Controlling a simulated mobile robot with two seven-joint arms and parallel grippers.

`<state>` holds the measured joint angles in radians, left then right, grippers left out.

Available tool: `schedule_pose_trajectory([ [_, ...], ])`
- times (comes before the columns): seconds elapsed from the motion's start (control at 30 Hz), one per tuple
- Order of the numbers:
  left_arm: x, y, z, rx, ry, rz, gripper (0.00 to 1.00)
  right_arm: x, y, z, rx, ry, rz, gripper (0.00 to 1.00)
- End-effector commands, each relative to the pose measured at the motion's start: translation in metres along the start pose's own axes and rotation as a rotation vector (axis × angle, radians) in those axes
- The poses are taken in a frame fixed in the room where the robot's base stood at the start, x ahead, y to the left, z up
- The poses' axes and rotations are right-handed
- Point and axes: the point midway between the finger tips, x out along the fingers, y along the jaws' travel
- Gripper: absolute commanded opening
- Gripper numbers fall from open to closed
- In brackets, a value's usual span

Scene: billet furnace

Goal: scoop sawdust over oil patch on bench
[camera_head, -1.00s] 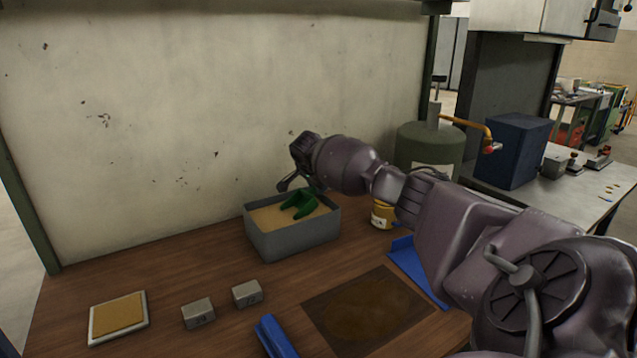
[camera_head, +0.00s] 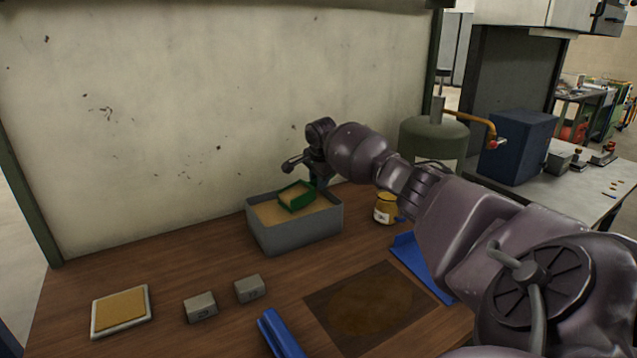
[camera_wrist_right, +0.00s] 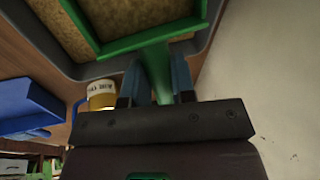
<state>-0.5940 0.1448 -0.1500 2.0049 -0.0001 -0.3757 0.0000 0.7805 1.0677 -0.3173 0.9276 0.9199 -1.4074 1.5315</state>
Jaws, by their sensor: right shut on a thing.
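A green scoop (camera_head: 297,197) holds sawdust and sits level at the top of the grey bin (camera_head: 296,235), which is filled with tan sawdust (camera_head: 269,213). My right gripper (camera_head: 318,180) is shut on the scoop's handle at the bin's back right. In the right wrist view the green handle (camera_wrist_right: 155,72) runs between the two fingers (camera_wrist_right: 157,82). The brown oil patch (camera_head: 370,304) lies on a dark square on the wooden bench (camera_head: 200,255), in front of and to the right of the bin. My left gripper is not in view.
A yellow-lidded jar (camera_head: 386,209) stands right of the bin. A blue tray (camera_head: 420,262) and a blue object (camera_head: 279,335) flank the oil patch. Two grey blocks (camera_head: 249,289) and a tan pad in a pale tray (camera_head: 121,312) lie left. A wall stands behind.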

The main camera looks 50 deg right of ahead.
Motion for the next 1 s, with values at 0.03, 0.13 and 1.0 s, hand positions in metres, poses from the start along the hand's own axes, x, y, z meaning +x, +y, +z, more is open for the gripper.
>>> schedule_pose_trajectory([
  [0.03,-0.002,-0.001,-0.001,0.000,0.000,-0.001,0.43,-0.005,-0.002,-0.002,0.006,-0.016,-0.003,0.00],
  [0.13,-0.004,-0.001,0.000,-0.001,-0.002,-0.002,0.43,-0.009,-0.003,-0.005,0.013,-0.043,-0.003,0.00],
  [1.0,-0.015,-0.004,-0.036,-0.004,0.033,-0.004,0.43,-0.054,-0.015,-0.020,0.038,-0.141,-0.003,0.00],
])
